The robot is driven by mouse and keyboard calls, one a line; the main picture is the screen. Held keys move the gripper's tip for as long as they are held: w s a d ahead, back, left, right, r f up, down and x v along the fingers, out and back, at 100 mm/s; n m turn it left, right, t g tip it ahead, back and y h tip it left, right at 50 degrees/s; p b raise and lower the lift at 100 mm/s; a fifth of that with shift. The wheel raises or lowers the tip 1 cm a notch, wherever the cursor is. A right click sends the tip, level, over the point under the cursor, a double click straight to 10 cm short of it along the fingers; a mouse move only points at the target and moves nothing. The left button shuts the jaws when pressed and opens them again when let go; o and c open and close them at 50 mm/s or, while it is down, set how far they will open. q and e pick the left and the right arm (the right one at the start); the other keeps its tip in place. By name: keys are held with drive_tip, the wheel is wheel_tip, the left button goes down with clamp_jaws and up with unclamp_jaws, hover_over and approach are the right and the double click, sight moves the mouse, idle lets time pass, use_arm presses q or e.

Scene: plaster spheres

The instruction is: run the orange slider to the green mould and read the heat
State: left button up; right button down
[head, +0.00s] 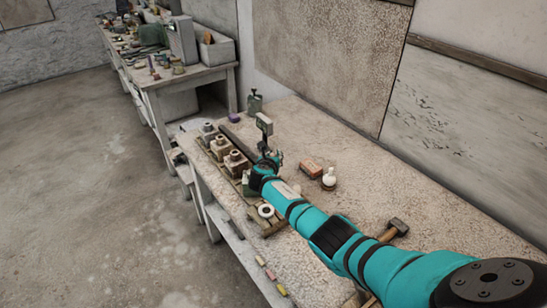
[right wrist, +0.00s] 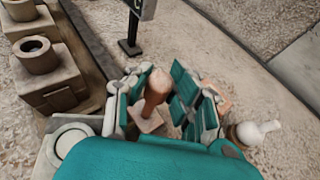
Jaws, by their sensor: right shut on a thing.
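My right gripper (head: 272,163) is at the bench, at the end of my teal arm. In the right wrist view the gripper (right wrist: 160,100) is shut around an upright orange-brown handle with a pale flat base (right wrist: 156,92), which looks like the orange slider. The slider is hidden by the gripper in the head view. A row of block moulds with round necks (head: 235,160) stands to its left; two tan ones (right wrist: 50,70) show in the right wrist view. A greenish block (head: 248,186), partly hidden by my arm, may be the green mould. My left gripper is out of view.
A small display on a post (head: 264,124) stands just beyond my gripper; its reading is not legible. A long dark bar (head: 238,142) runs beside the moulds. A white bottle-shaped thing (head: 329,177), a reddish block (head: 311,168) and a hammer (head: 397,226) lie to the right.

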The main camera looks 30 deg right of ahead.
drive_tip(key=c, duration=1.1)
unclamp_jaws()
drive_tip(key=shift+s+a+r, duration=0.2)
drive_tip(key=shift+s+a, duration=0.25)
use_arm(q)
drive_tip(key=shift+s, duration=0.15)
use_arm(e)
drive_tip(key=v, duration=1)
drive_tip(key=shift+s+a+r, duration=0.2)
drive_tip(key=shift+s, duration=0.05)
